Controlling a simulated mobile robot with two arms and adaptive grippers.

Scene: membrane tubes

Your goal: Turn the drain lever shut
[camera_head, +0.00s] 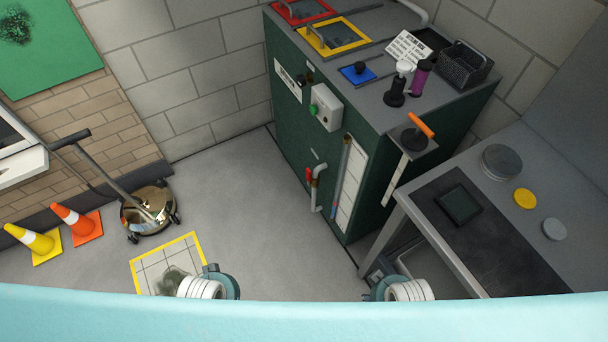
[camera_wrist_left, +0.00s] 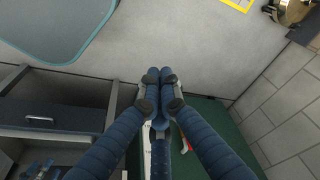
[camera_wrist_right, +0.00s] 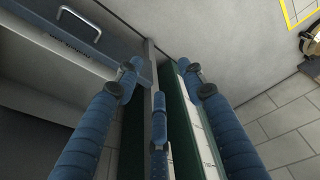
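The drain lever (camera_head: 309,175) is a small red handle beside a pale drain pipe (camera_head: 320,190), low on the front of the green cabinet (camera_head: 291,110). It appears roughly upright. In the left wrist view a small red piece (camera_wrist_left: 182,138), likely this lever, shows partly behind a finger. My left gripper (camera_wrist_left: 160,75) has its fingertips close together, with nothing visible between them. My right gripper (camera_wrist_right: 163,76) has its fingers spread wide and empty, with the cabinet's edge beyond. Neither set of fingers shows in the head view.
A metal table (camera_head: 440,235) stands right of the cabinet, leaving a narrow gap. A wheeled brass-coloured vessel (camera_head: 135,218) and cones (camera_head: 77,222) stand at left. A yellow-edged floor square (camera_head: 165,262) lies nearby. The grey floor before the cabinet (camera_head: 245,200) is clear.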

